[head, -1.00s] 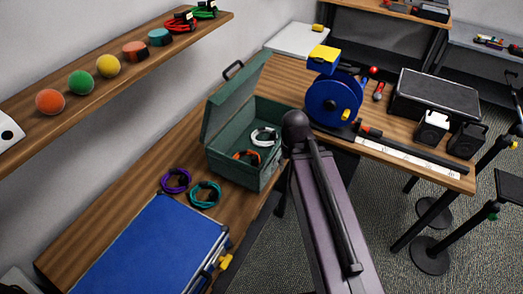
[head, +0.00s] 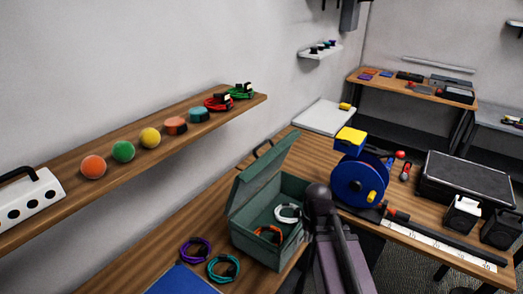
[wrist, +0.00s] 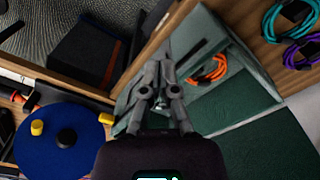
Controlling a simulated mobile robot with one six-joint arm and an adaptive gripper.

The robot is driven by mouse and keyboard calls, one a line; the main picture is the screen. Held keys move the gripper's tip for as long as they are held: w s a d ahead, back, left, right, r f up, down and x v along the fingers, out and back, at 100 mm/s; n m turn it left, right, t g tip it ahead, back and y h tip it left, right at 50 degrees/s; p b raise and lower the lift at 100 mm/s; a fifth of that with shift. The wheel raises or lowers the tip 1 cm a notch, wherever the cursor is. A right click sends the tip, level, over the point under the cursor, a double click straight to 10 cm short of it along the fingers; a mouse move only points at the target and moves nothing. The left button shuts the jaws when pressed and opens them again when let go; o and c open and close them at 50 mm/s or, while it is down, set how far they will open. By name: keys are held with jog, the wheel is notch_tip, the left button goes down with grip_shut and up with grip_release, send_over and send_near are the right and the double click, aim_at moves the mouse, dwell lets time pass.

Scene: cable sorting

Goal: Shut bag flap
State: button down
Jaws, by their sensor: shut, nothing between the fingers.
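The green bag (head: 262,246) stands on the wooden bench with its flap (head: 264,178) raised on the wall side. A white cable coil (head: 287,213) and an orange cable coil (head: 268,234) lie inside. In the wrist view the bag (wrist: 243,68) is open, with the orange coil (wrist: 207,70) inside and the flap (wrist: 262,146) spread at lower right. My gripper (wrist: 158,72) is shut and empty over the bag's side; I cannot tell whether it touches. In the head view my arm covers the bag's right edge, and my fingers cannot be made out.
Purple (head: 195,249) and teal (head: 223,268) cable coils lie left of the bag, near a blue case (head: 182,281). A blue reel (head: 359,181) stands close on the right. A shelf (head: 120,173) with several balls and coils runs along the wall above the bench.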

jog(key=w+a+r+n+t+y+p, duration=0.1)
jog(key=w+a+r+n+p, duration=0.4)
jog(key=w+r+p, duration=0.7)
jog(key=w+a+r+n+t+y+p, duration=0.2)
jog(key=w+a+r+n+y+p, duration=0.1)
jog(key=w+a+r+p, duration=0.7)
jog(key=w+r+n+p, duration=0.1)
jog(key=w+r+p, duration=0.2)
jog(key=w+r, duration=0.2)
jog(key=shift+w+a+r+n, duration=0.3)
jog(key=shift+w+r+n, duration=0.1)
jog(key=shift+r, duration=0.35)
jog(key=shift+f, duration=0.15)
notch_tip(320, 180, down, 9)
jog(key=b, duration=0.9)
jog(key=shift+w+a, duration=0.15)
jog(key=shift+a, duration=0.1)
jog(key=shift+f, duration=0.15)
